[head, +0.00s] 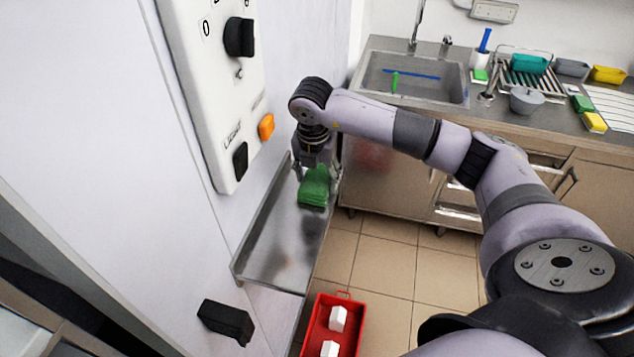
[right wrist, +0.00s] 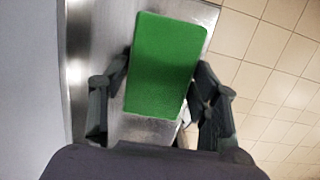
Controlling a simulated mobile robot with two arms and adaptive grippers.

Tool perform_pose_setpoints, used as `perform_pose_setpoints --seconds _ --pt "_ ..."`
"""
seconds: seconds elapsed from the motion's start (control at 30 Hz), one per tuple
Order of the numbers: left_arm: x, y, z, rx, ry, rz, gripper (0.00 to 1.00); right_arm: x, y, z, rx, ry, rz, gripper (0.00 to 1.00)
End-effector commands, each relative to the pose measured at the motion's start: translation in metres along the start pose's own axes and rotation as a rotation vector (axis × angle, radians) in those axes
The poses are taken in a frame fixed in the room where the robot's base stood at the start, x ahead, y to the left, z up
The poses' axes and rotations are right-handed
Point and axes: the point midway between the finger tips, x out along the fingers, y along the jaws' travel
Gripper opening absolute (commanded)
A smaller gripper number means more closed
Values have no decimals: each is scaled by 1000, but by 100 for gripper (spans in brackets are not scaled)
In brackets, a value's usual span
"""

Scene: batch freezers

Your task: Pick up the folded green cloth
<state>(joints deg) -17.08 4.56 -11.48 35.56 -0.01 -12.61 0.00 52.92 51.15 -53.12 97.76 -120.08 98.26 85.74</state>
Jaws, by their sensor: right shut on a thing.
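The folded green cloth (head: 314,187) is at the metal shelf (head: 285,243) on the side of the white machine. In the right wrist view the cloth (right wrist: 163,62) is a flat green block between the two fingers. My right gripper (head: 313,168) reaches down over the cloth from behind. In the right wrist view the right gripper (right wrist: 160,85) is shut on the cloth, with a finger at each long side. I cannot tell whether the cloth is clear of the shelf. My left gripper is not in view.
The machine's control panel (head: 215,80) with knobs stands close left of my right arm. A sink (head: 413,77) and counter with dishes are behind. A red crate (head: 322,328) with white items is on the tiled floor. Open floor lies right of the shelf.

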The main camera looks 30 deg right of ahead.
Motion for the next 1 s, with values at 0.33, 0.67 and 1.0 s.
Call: perform_pose_setpoints --seconds 0.33,0.67,1.0 --pt "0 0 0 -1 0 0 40 0 0 0 0 0 0 29" --pt "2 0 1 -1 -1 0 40 -4 0 1 1 -1 2 29" --pt "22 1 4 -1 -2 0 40 -57 1 10 1 -6 7 29"
